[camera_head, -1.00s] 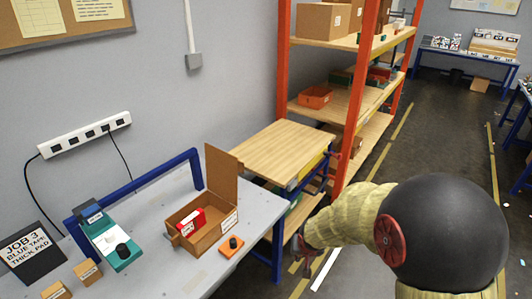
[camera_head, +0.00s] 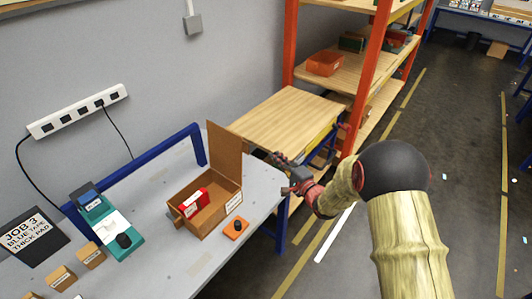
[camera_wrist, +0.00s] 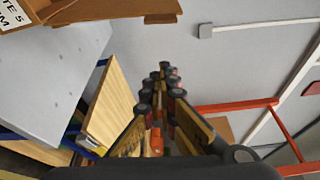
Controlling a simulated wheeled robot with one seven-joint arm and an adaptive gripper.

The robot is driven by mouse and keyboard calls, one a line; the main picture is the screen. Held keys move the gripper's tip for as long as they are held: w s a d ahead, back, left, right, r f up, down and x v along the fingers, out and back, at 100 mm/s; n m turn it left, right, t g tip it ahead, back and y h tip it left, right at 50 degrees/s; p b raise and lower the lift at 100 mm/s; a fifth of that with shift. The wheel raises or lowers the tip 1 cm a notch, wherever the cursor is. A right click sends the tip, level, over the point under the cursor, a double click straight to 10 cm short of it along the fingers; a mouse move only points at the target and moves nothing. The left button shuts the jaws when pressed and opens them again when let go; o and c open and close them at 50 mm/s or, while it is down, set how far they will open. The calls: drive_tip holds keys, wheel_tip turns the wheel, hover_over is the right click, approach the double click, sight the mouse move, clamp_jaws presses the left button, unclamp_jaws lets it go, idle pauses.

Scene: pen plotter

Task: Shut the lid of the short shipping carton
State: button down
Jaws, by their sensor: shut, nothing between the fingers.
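The short shipping carton (camera_head: 208,222) stands open on the grey table. Its lid (camera_head: 225,152) stands upright along the carton's back right side. A red and white box (camera_head: 194,203) lies inside. My gripper (camera_head: 283,160) is right of the carton, past the table's right end, and apart from the lid. In the wrist view my gripper (camera_wrist: 164,72) is shut and empty. Part of the carton's cardboard (camera_wrist: 110,10) shows at the top left of that view.
An orange block with a black knob (camera_head: 235,228) sits just right of the carton. A teal device (camera_head: 106,222), a job sign (camera_head: 35,240) and small cartons (camera_head: 90,255) stand at the left. A wooden bench (camera_head: 285,118) and orange-framed shelves (camera_head: 375,70) are behind.

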drive_tip(key=w+a, duration=0.4)
drive_tip(key=a, duration=0.3)
drive_tip(key=shift+w+a+b, duration=0.25)
drive_tip(key=shift+w+b, duration=0.05)
drive_tip(key=shift+b, duration=0.1)
drive_tip(key=shift+r, duration=0.1)
